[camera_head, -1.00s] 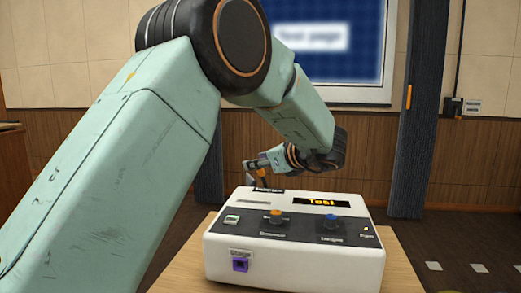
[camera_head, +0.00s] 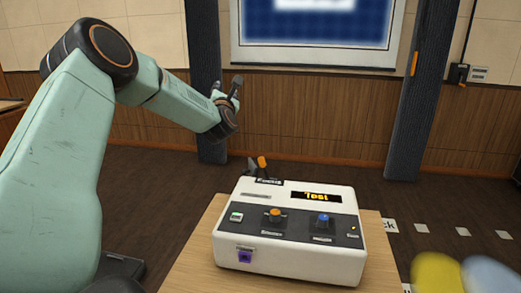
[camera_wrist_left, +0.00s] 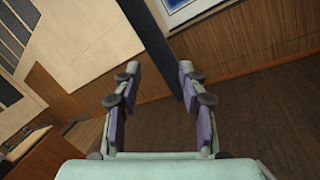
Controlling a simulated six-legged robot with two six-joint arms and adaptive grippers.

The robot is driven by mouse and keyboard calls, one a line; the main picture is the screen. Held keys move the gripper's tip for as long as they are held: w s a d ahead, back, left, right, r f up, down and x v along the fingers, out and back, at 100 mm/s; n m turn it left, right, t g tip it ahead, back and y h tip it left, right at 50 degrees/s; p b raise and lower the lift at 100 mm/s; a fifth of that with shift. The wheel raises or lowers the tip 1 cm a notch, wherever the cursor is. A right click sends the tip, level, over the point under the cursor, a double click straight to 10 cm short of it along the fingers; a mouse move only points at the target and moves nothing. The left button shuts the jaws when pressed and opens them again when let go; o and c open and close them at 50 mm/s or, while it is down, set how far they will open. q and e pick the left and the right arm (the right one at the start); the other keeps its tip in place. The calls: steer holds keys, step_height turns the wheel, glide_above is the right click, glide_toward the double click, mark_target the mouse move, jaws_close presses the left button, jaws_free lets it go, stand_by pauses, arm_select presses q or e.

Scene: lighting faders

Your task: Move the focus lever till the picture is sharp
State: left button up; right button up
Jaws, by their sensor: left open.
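The white control box (camera_head: 290,262) stands on a wooden table. The focus lever (camera_head: 262,162), with an orange tip, sticks up at its back left edge behind a dark label that seems to read "Focus". The projected picture (camera_head: 318,18) on the screen at the back looks blurred; only its lower part shows. My left gripper (camera_head: 236,84) is raised above and to the left of the lever, apart from it. In the left wrist view its two fingers (camera_wrist_left: 157,88) are spread with nothing between them. My right gripper is not in view.
Dark pillars flank the screen. Blurred yellow and pale blue shapes show at the bottom right. Air above the box is free.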

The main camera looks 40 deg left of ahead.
arm_select(q)
steer(key=m+t+h+p, duration=0.2)
steer(key=m, duration=0.2)
steer(key=m+g+h+p, duration=0.4)
steer(key=m+h, duration=1.3)
steer(key=m, duration=1.8)
glide_toward(260, 158)
steer(key=x, duration=0.2)
steer(key=shift+w+d+f, duration=0.1)
steer(key=shift+w+f, duration=0.05)
steer(key=shift+w, duration=0.1)
steer(key=shift+s+f+m, duration=0.1)
steer(key=shift+f+m, duration=0.15)
steer(key=shift+m, duration=0.35)
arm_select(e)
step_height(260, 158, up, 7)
arm_select(q)
steer(key=shift+f, duration=0.1)
steer(key=shift+w+d+f+b, duration=0.15)
steer(key=shift+w+f+b, duration=0.15)
steer(key=shift+w+b, duration=0.3)
steer(key=shift+b+x, duration=2.8)
steer(key=shift+x, duration=0.45)
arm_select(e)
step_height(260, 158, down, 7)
arm_select(q)
steer(key=shift+r, duration=0.15)
